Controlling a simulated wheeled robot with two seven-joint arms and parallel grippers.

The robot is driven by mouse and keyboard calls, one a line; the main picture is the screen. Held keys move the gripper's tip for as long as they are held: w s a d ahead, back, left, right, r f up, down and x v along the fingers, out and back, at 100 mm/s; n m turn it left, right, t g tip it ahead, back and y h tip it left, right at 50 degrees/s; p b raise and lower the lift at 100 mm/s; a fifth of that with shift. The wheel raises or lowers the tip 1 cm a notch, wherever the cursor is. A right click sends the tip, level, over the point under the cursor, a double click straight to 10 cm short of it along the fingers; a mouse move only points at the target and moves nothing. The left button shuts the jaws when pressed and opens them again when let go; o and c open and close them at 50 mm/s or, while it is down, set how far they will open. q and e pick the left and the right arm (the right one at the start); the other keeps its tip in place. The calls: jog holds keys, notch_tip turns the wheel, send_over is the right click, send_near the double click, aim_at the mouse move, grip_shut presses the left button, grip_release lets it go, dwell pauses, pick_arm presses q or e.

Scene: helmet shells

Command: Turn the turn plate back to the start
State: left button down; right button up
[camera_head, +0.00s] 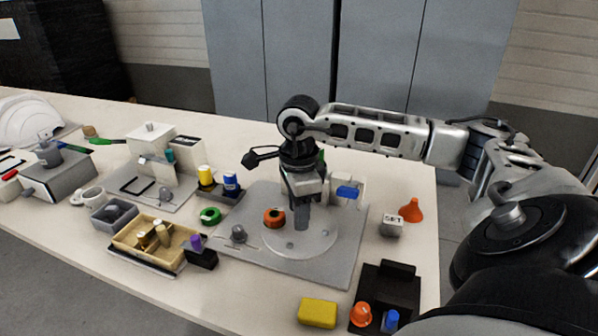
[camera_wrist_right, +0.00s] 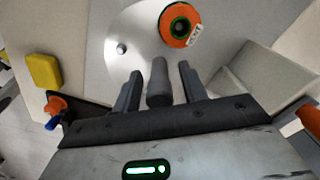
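The turn plate (camera_head: 318,238) is a pale round disc on a grey base board (camera_head: 345,262) in the middle of the table. It also shows in the right wrist view (camera_wrist_right: 118,30). An orange ring-shaped part (camera_head: 274,217) with a dark centre lies on it; in the wrist view this part (camera_wrist_right: 179,25) bears a small white label. My right gripper (camera_head: 302,212) points down over the plate. In the wrist view its fingers (camera_wrist_right: 158,80) stand apart on either side of a grey upright peg (camera_wrist_right: 158,78), with gaps visible on both sides. My left gripper is not in view.
A yellow block (camera_head: 317,313) and a black holder (camera_head: 395,285) with orange and blue parts stand in front. An orange cone (camera_head: 411,209) and a SET block (camera_head: 391,225) are at the right. A tan tray (camera_head: 128,238) and fixtures fill the left.

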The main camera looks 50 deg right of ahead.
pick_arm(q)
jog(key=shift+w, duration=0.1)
pick_arm(e)
jog(key=shift+r, duration=0.3)
pick_arm(q)
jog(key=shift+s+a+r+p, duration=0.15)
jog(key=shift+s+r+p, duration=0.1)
jog(key=shift+p, duration=0.8)
pick_arm(e)
notch_tip(320, 180, up, 15)
jog(key=shift+r, duration=0.15)
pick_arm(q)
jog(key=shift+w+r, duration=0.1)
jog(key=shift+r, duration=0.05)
